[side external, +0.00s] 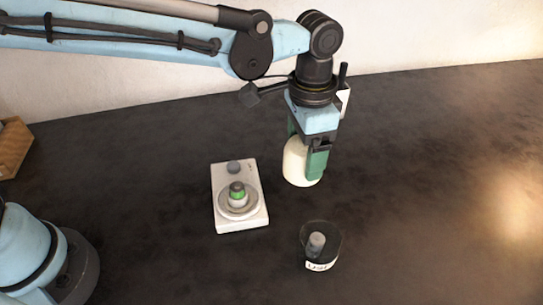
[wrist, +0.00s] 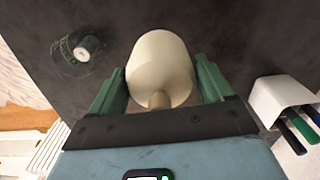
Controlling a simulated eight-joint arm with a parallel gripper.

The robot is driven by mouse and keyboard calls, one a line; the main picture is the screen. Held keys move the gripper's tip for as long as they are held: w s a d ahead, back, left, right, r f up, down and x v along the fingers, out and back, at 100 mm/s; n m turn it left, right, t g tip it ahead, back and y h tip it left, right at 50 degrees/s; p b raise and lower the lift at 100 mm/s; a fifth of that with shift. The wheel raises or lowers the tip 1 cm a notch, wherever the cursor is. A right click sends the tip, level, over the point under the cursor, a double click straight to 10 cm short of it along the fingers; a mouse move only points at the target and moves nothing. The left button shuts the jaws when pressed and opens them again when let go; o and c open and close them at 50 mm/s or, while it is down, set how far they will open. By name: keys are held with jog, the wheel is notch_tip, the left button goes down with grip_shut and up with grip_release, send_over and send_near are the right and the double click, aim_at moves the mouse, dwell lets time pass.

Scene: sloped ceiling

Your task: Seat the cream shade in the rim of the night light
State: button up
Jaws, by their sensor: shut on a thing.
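The cream shade (side external: 298,160) is a rounded, smooth piece held between the green fingers of my gripper (side external: 306,158). In the wrist view the shade (wrist: 160,62) sits between both fingers, with a narrow stub towards the palm. The night light (side external: 225,218) is a white rectangular base on the table, left of and nearer the camera than my gripper. It has a round raised rim (side external: 239,208) with a green-banded bulb (side external: 237,191) standing in it, and a grey knob (side external: 234,167) behind. The shade is apart from the night light. Its exact height above the table is unclear.
A dark, see-through round dish (side external: 335,238) with a label holds a grey-white plug (side external: 317,241), in front of my gripper. The wrist view shows a white holder (wrist: 270,92) with several pens at right. A wooden box (side external: 14,150) stands far left. The table's right side is clear.

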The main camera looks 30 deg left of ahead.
jog(key=s+a+r+n, duration=0.2)
jog(key=s+r+n, duration=0.15)
jog(key=s, duration=0.55)
jog(key=s+a+r+n, duration=0.1)
jog(key=s+r+n, duration=0.25)
jog(key=s, duration=0.65)
jog(key=n, duration=0.1)
send_over(237, 185)
notch_tip(237, 185, down, 8)
jog(key=shift+s+r, duration=0.1)
jog(key=shift+r, duration=0.05)
jog(key=shift+f, duration=2.05)
jog(key=shift+f, duration=0.1)
jog(key=o, duration=0.9)
jog(key=shift+o, duration=0.2)
